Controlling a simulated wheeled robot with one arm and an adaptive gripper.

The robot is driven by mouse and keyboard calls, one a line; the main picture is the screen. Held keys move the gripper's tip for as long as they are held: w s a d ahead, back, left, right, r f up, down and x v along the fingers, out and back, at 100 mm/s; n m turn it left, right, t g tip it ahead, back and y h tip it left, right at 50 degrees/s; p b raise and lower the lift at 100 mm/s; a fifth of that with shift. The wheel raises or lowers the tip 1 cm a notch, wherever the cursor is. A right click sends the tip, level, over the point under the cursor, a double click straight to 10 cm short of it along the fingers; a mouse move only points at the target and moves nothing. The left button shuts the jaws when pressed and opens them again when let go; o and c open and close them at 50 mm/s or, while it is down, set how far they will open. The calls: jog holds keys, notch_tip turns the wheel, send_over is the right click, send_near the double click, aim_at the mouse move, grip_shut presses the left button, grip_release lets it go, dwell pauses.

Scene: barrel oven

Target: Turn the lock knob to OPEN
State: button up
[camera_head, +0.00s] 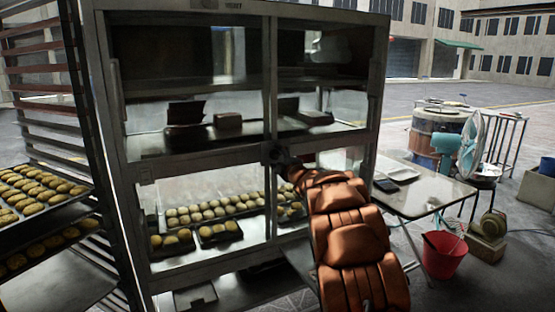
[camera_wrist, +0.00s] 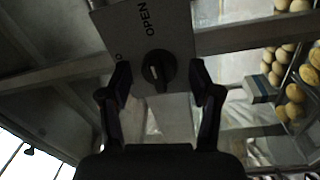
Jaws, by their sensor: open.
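The lock knob (camera_wrist: 158,70) is a round black dial with a short pale mark on its face. It sits on a grey plate (camera_wrist: 177,28) that reads OPEN, turned sideways in the wrist view, above the knob. A second label at the plate's left is mostly hidden by a finger. My gripper (camera_wrist: 160,78) is open, with one dark finger on each side of the knob and a visible gap to it. In the head view my gripper (camera_head: 281,157) is at the middle of the cabinet front, where my arm's end hides the knob.
The glass-fronted cabinet (camera_head: 185,166) holds trays of buns (camera_head: 205,212). A tray rack (camera_head: 45,140) stands at the left. A folding table (camera_head: 435,196) with a light device (camera_head: 397,170), a fan (camera_head: 472,140) and a red bucket (camera_head: 443,256) are at the right.

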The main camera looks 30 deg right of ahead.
jog(key=shift+s, duration=0.15)
jog(key=shift+s, duration=0.65)
jog(key=s+a+f, duration=0.1)
jog(key=s, duration=0.9)
jog(key=shift+s, duration=0.2)
jog(key=shift+a, duration=0.1)
